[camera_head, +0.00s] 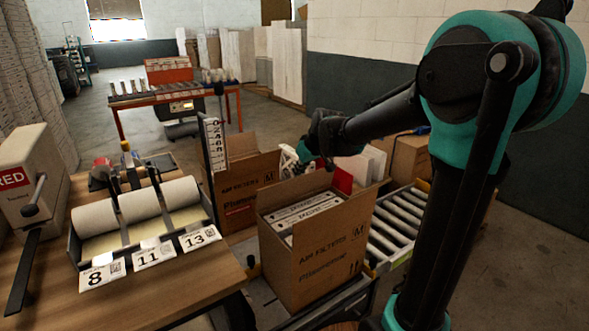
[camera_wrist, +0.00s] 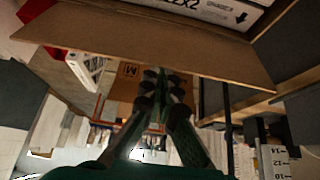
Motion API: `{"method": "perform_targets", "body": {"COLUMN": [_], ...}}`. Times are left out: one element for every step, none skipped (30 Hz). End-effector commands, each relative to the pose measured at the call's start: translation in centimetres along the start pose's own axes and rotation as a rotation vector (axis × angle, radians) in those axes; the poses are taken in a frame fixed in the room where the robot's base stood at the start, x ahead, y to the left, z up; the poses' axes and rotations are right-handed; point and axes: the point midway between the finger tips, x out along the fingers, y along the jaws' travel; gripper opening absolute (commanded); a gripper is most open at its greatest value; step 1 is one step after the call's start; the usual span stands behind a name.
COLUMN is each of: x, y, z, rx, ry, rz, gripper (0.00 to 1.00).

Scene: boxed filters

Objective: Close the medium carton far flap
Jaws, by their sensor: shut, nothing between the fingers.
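The medium carton (camera_head: 318,262), brown and printed "AIR FILTERS" and "M", stands in front of me with white-edged filters (camera_head: 305,208) inside. In the wrist view a brown cardboard flap (camera_wrist: 140,42) crosses the upper picture, with a printed filter edge (camera_wrist: 215,8) beyond it. The flap looks raised rather than lying over the filters. My gripper (camera_head: 302,160) is over the carton's far side, partly hidden by its own wrist. In the wrist view my gripper (camera_wrist: 160,76) is shut and empty, its fingertips close to the flap's lower edge; I cannot tell whether they touch.
Another open carton (camera_head: 238,190) stands behind the medium carton to the left. A roller conveyor (camera_head: 402,215) runs along its right. The wooden table (camera_head: 190,285) with paper rolls (camera_head: 140,205) is at left, and a post with a number scale (camera_head: 215,143) rises nearby.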

Motion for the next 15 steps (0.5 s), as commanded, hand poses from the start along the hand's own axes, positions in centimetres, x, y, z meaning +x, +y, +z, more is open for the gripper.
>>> {"method": "perform_targets", "body": {"x": [-0.3,-0.4,-0.6,-0.7,-0.8,-0.9,-0.9,-1.0,-1.1,-1.1,-1.1,-1.1,-1.1,-1.1,-1.1], "y": [0.1,0.1,0.1,0.1,0.1,0.1,0.1,0.1,0.1,0.0,0.0,0.0,0.1,0.1,0.1], "z": [0.9,1.2,1.6,2.0,2.3,2.8,3.1,3.5,3.8,4.1,4.5,5.0,5.3,5.7,6.2], "rx": [0.004,0.005,0.004,0.004,0.005,0.005,0.004,0.005,0.003,0.002,0.001,0.001,0.002,0.002,0.002], "ry": [0.045,0.074,0.112,0.141,0.17,0.208,0.236,0.265,0.271,0.268,0.267,0.266,0.265,0.265,0.265], "rz": [0.002,0.002,0.001,0.002,0.003,0.003,0.003,0.003,0.002,0.001,0.001,0.001,0.001,0.001,0.001], "gripper": [0.0,0.0,0.0,0.0,0.0,0.0,0.0,0.0,0.0,0.0,0.0,0.0,0.0,0.0,0.0]}}
